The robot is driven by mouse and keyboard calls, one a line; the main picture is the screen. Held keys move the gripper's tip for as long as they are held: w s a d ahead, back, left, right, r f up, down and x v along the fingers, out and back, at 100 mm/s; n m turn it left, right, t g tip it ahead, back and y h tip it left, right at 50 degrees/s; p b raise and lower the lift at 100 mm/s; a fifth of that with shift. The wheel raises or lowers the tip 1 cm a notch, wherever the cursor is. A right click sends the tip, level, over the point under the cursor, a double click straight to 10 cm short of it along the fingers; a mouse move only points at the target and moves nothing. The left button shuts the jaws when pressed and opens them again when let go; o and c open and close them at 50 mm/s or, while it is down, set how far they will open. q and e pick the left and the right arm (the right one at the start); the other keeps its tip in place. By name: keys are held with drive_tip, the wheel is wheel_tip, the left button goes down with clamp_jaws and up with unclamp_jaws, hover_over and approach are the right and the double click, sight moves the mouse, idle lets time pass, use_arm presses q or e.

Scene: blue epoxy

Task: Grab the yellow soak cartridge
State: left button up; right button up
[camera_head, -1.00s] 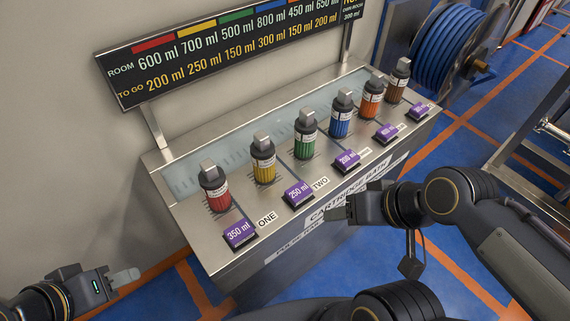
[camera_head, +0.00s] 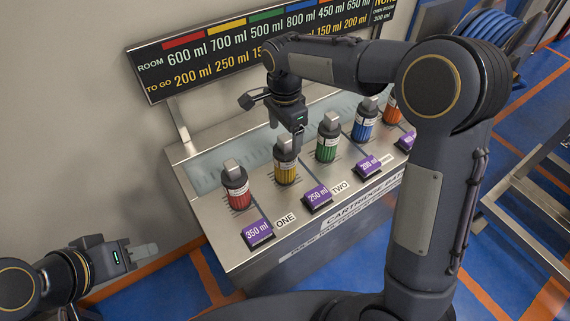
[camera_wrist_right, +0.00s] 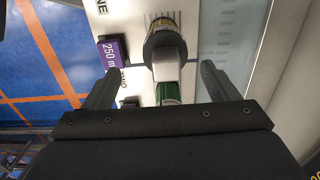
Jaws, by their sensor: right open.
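The yellow soak cartridge (camera_head: 286,174) stands upright in the steel cartridge bath (camera_head: 225,250), second from the left, with a black cap and grey handle. My right gripper (camera_head: 296,143) points down just above and behind it, partly overlapping its top in the head view. In the right wrist view, the open fingers of the gripper (camera_wrist_right: 160,82) are spread to either side of the grey handle (camera_wrist_right: 166,68) of the yellow cartridge (camera_wrist_right: 163,22), and nothing is held. My left gripper (camera_head: 145,249) is at the lower left, away from the bath; its finger gap is unclear.
The red cartridge (camera_head: 237,190) and green cartridge (camera_head: 327,140) stand close on either side. A blue cartridge (camera_head: 365,122) and an orange one are further right. Purple volume displays (camera_head: 318,196) line the front. A sign board (camera_head: 200,65) stands behind the bath.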

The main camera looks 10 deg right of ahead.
sight(285, 147)
drive_tip(key=f, duration=0.4)
drive_tip(key=w+f+p, duration=0.1)
drive_tip(key=f, duration=0.2)
drive_tip(key=shift+d, duration=0.1)
drive_tip(key=c, duration=1.6)
